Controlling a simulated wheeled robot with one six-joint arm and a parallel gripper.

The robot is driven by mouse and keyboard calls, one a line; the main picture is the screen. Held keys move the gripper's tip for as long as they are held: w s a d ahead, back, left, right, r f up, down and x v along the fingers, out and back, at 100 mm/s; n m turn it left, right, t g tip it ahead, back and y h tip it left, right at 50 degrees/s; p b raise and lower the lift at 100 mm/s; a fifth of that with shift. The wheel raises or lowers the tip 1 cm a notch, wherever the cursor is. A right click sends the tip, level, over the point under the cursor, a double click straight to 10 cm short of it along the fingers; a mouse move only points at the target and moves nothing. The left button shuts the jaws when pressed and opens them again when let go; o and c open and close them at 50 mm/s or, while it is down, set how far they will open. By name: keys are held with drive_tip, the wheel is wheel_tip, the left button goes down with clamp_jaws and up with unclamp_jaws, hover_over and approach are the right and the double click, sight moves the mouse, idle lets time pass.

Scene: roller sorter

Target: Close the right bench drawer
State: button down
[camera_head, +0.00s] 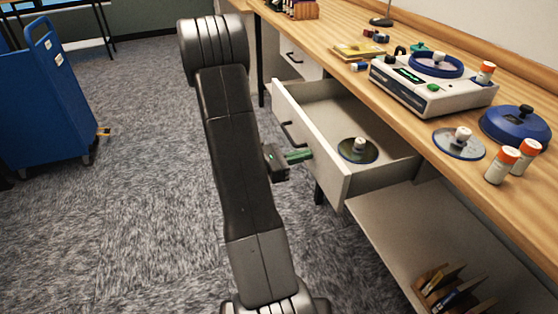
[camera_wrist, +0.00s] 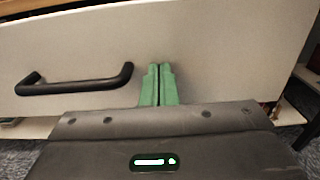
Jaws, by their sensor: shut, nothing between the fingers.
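The open bench drawer (camera_head: 331,165) is pulled out from under the wooden bench. It is pale, and a dark disc with a white knob (camera_head: 358,150) lies in it. Its black handle (camera_head: 291,134) is on the front panel and also shows at the left in the wrist view (camera_wrist: 75,82). My gripper (camera_head: 308,155) is shut and empty, its green fingers together. In the wrist view the fingertips (camera_wrist: 159,68) are at the drawer front, right of the handle; I cannot tell whether they touch it.
A second drawer (camera_head: 298,62) farther along looks shut. The bench top (camera_head: 400,100) holds a white device (camera_head: 432,88), a blue lidded rotor (camera_head: 515,125) and orange-capped vials (camera_head: 501,165). A low shelf (camera_head: 420,230) lies beneath. A blue cart (camera_head: 45,100) stands left; carpet between is clear.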

sight(371, 149)
drive_tip(key=b+x, duration=0.1)
drive_tip(key=x, duration=2.1)
drive_tip(key=shift+w+d+f+b, duration=0.1)
drive_tip(key=shift+d+b, duration=0.2)
drive_tip(key=shift+d, duration=0.1)
drive_tip(key=shift+w+d, duration=0.1)
drive_tip(key=shift+d, duration=0.2)
drive_tip(key=shift+d+r, duration=0.1)
drive_tip(key=shift+r, duration=0.15)
